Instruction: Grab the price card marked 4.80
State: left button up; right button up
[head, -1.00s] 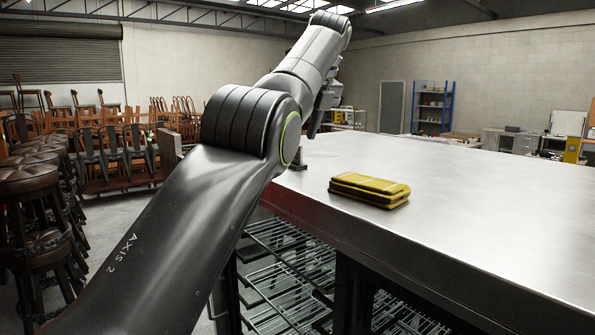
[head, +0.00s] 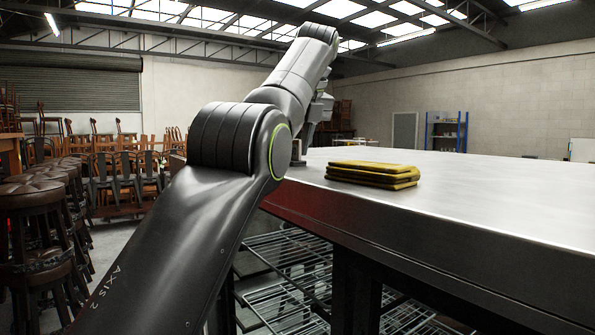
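No price card with a readable 4.80 shows in the head view. My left arm comes in from the left and reaches up and away over the near left corner of the steel table (head: 480,200). My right gripper is out of view.
A stack of folded yellow cloths (head: 372,174) lies near the table's front left edge. Wire shelves (head: 290,265) are under the table. Dark stools (head: 40,215) and several chairs (head: 120,175) crowd the left floor. The tabletop right of the cloths is clear.

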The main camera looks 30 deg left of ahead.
pick_arm(q)
jog(key=shift+s, duration=0.15)
jog(key=shift+c, duration=0.4)
grip_shut()
jog(key=shift+r, duration=0.1)
